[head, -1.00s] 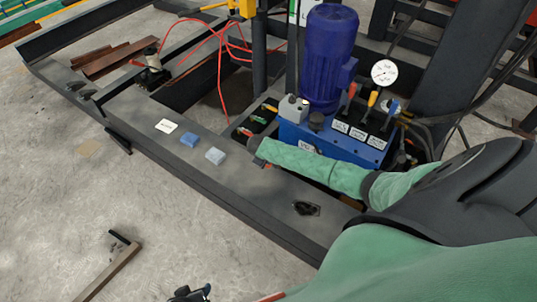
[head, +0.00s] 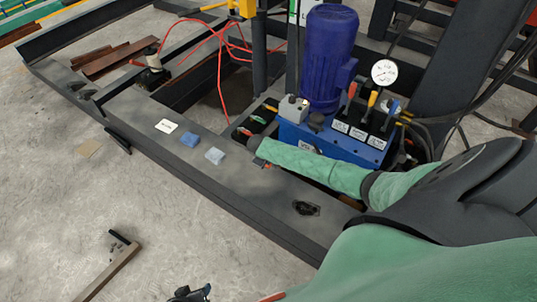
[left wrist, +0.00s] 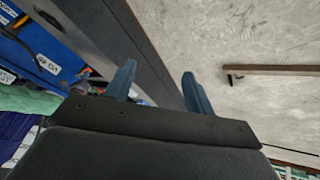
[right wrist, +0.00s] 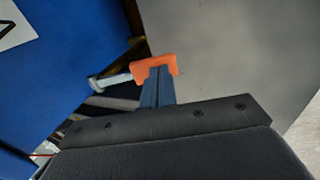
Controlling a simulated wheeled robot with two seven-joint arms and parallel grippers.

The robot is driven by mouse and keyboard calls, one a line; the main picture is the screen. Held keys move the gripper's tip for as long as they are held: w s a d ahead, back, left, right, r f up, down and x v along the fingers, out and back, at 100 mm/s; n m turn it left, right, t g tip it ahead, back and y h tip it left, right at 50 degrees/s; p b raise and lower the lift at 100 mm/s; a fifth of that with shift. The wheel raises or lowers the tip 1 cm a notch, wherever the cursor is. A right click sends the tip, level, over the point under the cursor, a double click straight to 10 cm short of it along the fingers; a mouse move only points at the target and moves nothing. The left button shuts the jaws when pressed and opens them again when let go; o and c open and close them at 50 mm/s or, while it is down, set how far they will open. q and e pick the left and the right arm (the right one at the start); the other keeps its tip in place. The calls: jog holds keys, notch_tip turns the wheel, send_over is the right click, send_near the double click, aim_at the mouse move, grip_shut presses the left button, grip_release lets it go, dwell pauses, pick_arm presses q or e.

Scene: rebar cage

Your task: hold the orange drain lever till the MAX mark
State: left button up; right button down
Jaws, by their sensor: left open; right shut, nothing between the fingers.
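The orange drain lever (right wrist: 150,68) shows in the right wrist view, on a pale metal stem beside the blue tank (right wrist: 55,75). My right gripper (right wrist: 158,80) is shut with nothing between its fingers. Its fingertips overlap the lever's lower edge; I cannot tell if they press on it. In the head view my right gripper (head: 258,161) is at the tank's front left corner, mostly hidden by my green sleeve. My left gripper (left wrist: 160,85) is open and empty; it also shows at the bottom of the head view (head: 188,294). I cannot make out a MAX mark.
The blue power unit (head: 372,150) carries a blue motor (head: 330,60), a pressure gauge (head: 384,72) and several coloured levers. A brown bar (head: 110,270) lies on the concrete floor.

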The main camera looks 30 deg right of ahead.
jog(key=shift+s+d+f, duration=0.1)
jog(key=shift+s+f, duration=0.05)
jog(key=shift+s, duration=0.05)
dwell(0.3)
